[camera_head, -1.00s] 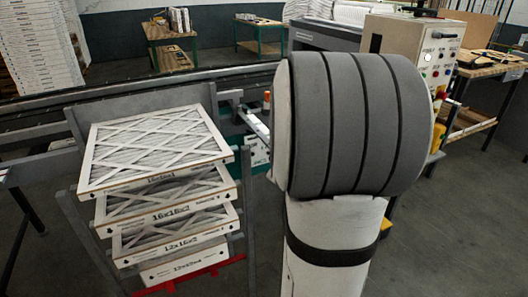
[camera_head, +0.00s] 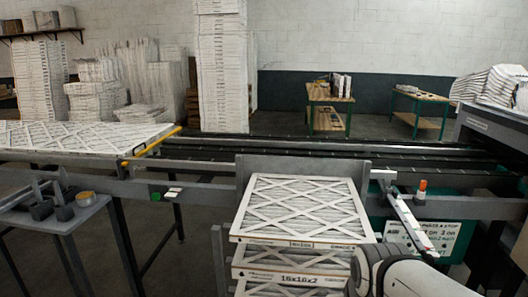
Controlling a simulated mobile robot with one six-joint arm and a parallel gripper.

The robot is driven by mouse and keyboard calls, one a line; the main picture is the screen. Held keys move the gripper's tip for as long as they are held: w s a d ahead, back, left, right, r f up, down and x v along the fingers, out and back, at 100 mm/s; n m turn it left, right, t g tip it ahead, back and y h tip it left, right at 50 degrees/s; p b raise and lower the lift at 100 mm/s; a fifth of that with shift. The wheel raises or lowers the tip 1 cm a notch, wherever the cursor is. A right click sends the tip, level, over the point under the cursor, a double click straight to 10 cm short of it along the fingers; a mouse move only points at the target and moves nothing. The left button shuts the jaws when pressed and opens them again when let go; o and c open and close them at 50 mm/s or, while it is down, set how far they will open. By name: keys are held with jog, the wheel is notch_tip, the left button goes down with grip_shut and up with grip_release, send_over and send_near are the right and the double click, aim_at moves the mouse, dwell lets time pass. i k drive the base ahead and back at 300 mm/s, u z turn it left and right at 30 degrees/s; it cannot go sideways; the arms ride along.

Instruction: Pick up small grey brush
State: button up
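No thing is clear enough to name as the small grey brush. Small dark grey items (camera_head: 63,213) stand on a grey side table (camera_head: 90,212) at the left; they are too small to tell whether one is a brush. My gripper is not in view. Only a white and grey part of my arm shows at the lower right, in front of the filter stack.
Boxed filters (camera_head: 298,208) are stacked at the centre front. A conveyor (camera_head: 320,152) crosses behind, with a large filter (camera_head: 75,136) at its left. Open floor shows beyond the conveyor.

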aim_at(55, 184)
jog(key=u, duration=0.35)
jog(key=k, duration=0.35)
jog(key=u, duration=0.75)
jog(key=k, duration=1)
jog(key=u, duration=0.95)
jog(key=i, duration=0.75)
jog(key=z, duration=0.4)
jog(key=i, duration=1.65)
jog(key=z, duration=0.3)
jog(key=k, duration=0.8)
jog(key=z, duration=0.15)
jog(key=i, duration=0.8)
